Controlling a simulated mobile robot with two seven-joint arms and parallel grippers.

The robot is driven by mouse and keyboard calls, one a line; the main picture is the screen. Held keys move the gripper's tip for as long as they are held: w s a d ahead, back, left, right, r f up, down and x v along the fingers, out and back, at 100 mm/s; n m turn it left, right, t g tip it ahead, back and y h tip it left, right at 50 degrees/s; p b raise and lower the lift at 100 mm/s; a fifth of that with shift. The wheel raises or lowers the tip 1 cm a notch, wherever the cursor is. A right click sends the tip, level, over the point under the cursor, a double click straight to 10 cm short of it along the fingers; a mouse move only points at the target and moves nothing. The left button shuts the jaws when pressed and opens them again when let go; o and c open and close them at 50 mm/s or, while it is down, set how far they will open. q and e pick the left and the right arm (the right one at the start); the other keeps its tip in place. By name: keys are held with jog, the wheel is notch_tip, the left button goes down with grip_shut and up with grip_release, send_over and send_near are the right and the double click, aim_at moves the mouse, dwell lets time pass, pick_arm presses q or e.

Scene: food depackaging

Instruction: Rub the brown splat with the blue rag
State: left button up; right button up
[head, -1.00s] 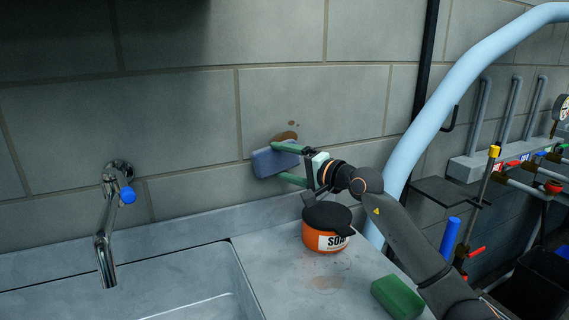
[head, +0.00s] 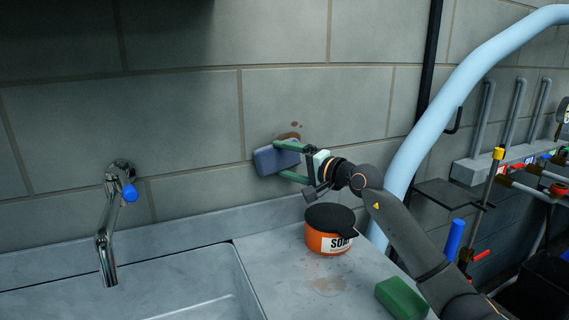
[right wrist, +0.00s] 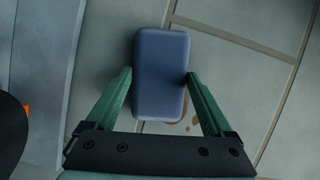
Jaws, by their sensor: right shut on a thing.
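The blue rag (head: 275,158) is a block-shaped blue pad held up against the tiled wall. My right gripper (head: 284,162) is shut on it, with a green finger on each side. In the right wrist view the rag (right wrist: 161,75) sits between the two fingertips (right wrist: 158,80). The brown splat (head: 288,136) is on the wall, with its upper edge and small spots showing just above the rag; the rest is hidden behind the rag and finger. In the right wrist view part of the splat (right wrist: 178,127) shows below the rag. My left gripper is not in view.
An orange soap tub (head: 328,238) with a black lid stands on the counter below my right gripper. A green block (head: 400,298) lies at the counter's front right. A sink (head: 150,305) with a tap (head: 112,220) is at left. A light blue pipe (head: 450,90) rises close to my right arm.

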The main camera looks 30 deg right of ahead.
aim_at(299, 157)
jog(key=shift+s+d+f+b, duration=0.1)
jog(key=shift+d+f+b, duration=0.1)
jog(key=shift+d+b, duration=0.6)
jog(key=shift+s+d+r+b, duration=0.1)
jog(key=shift+d+b, duration=0.65)
jog(key=shift+d, duration=0.75)
jog(key=shift+d+r, duration=1.45)
jog(key=shift+w+a+f+p, duration=0.1)
jog(key=shift+a+p, duration=0.75)
jog(key=shift+a, duration=1.2)
jog(key=shift+w+a+p, duration=0.1)
jog(key=shift+a+p, duration=0.75)
jog(key=shift+a, duration=1.15)
jog(key=shift+r+p, duration=0.9)
jog(key=shift+r, duration=0.45)
jog(key=shift+d+f+b, duration=0.1)
jog(key=shift+d+b, duration=0.3)
jog(key=shift+d, duration=0.2)
jog(key=shift+s+d+b, duration=0.1)
jog(key=shift+d+b, duration=0.45)
jog(key=shift+d, duration=0.6)
jog(key=shift+d+b, duration=0.55)
jog(key=shift+d, duration=0.9)
jog(key=shift+s+d, duration=0.1)
jog(key=shift+d, duration=0.85)
